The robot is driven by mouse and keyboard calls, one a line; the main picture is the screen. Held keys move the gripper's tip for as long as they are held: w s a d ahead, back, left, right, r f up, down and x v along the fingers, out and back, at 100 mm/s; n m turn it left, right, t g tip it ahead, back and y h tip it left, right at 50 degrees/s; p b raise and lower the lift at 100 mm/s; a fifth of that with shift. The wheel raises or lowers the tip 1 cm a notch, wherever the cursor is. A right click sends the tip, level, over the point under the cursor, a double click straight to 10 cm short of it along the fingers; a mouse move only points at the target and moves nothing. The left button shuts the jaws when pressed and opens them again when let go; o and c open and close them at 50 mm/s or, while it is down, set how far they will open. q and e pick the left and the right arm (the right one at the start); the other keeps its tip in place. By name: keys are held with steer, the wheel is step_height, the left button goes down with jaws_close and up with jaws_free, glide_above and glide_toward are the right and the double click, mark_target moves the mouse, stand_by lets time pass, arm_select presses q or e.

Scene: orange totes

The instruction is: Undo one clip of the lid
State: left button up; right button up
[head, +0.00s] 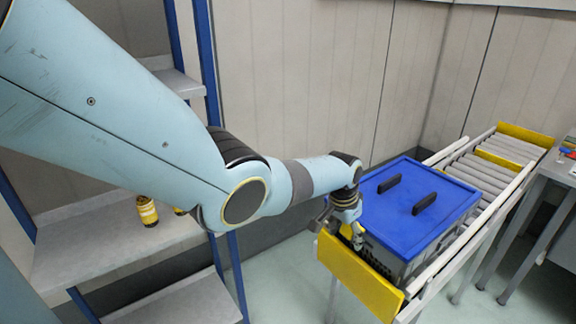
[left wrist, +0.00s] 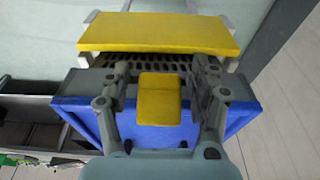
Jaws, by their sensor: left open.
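The blue lid (head: 412,205) lies flat on a grey tote (head: 380,258) on the roller conveyor, and looks closed. Two black bars stand on its top. A yellow clip (left wrist: 160,98) is at the edge of the lid in the left wrist view. My left gripper (head: 352,232) is at the near left side of the tote. In the left wrist view its fingers (left wrist: 158,78) are open, one on each side of the clip. I cannot tell whether they touch it. My right gripper is not in view.
A yellow end plate (head: 358,280) closes the near end of the conveyor, close to my left gripper. Conveyor rollers (head: 480,170) are free beyond the tote. A shelf with a yellow-and-black bottle (head: 147,211) stands at left. A bench (head: 555,168) is at right.

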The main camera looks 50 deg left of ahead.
arm_select(q)
steer(key=shift+s+f+t, duration=0.2)
steer(key=shift+t, duration=0.4)
steer(key=shift+f+t, duration=0.3)
steer(key=shift+t, duration=0.3)
steer(key=w+f+t+h+b, duration=0.1)
steer(key=w+f+t+b, duration=0.3)
steer(key=t+b, duration=1.85)
steer(key=s+g+b, duration=1)
steer(key=s+b, duration=0.2)
steer(key=b, duration=0.1)
steer(key=s+a+f+g+y, duration=0.1)
steer(key=s+a+f+g, duration=0.1)
steer(key=f, duration=1)
steer(key=s+a+f+g+p, duration=0.1)
steer(key=s+a+f+g, duration=0.1)
steer(key=f, duration=1)
steer(key=shift+s+a+n+y, duration=0.35)
steer(key=shift+s+a, duration=0.4)
steer(key=shift+s, duration=0.4)
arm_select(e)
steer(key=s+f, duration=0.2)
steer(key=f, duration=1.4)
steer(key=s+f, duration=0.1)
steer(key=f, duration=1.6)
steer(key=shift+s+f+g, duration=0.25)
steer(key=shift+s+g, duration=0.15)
arm_select(q)
steer(key=shift+g, duration=0.25)
